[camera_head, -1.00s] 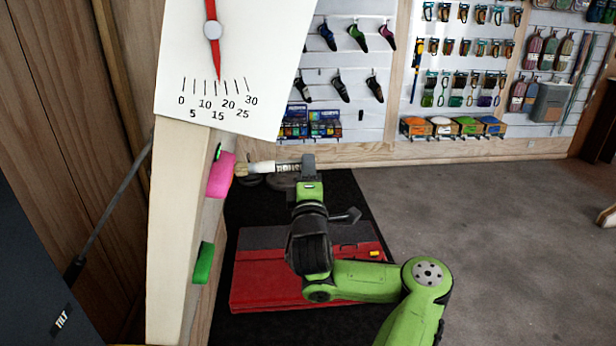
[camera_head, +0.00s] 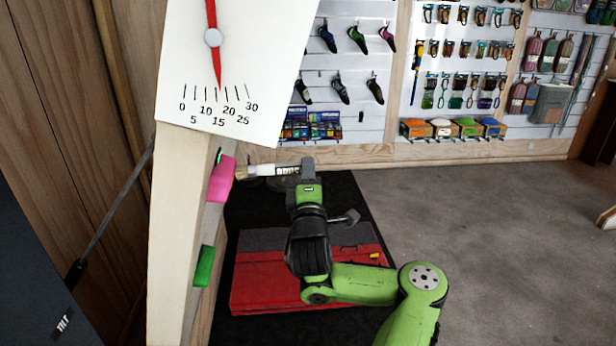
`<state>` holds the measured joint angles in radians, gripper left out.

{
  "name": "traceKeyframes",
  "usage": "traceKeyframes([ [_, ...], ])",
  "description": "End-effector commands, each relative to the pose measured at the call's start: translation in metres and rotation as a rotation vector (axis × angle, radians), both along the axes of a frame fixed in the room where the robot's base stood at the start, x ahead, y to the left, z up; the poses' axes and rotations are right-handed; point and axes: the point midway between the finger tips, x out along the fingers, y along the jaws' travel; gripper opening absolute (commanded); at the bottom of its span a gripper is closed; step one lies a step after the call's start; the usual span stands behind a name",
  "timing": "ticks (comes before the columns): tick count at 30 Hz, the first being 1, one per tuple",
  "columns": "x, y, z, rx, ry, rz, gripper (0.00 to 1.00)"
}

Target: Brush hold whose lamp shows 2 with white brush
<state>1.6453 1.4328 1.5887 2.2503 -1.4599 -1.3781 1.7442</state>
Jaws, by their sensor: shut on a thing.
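My gripper (camera_head: 303,170) is shut on the white brush (camera_head: 268,169), which it holds level with the bristles pointing left. The bristle end is at the right edge of the pink hold (camera_head: 221,180); it looks touching or nearly so, but I cannot tell which. The pink hold sits on the side of the pale tilted wall panel (camera_head: 174,230). A green hold (camera_head: 204,266) is lower on the same panel. Part of another green piece shows just above the pink hold. No lamp digits are readable from this view.
A white dial board (camera_head: 215,110) with a red needle covers the top of the panel. A red and grey mat (camera_head: 270,285) lies on the dark floor mat below my arm. Shop walls with hanging gear are behind. Grey floor at right is open.

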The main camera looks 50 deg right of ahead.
Motion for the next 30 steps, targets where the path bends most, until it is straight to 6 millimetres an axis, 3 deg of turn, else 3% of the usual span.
traceKeyframes([
  [8,-0.008,0.009,-0.002,-0.001,0.0,0.003,0.0],
  [21,0.007,-0.007,0.004,0.001,0.0,0.001,0.0],
  [30,0.004,-0.004,-0.004,-0.003,-0.003,0.001,0.0],
])
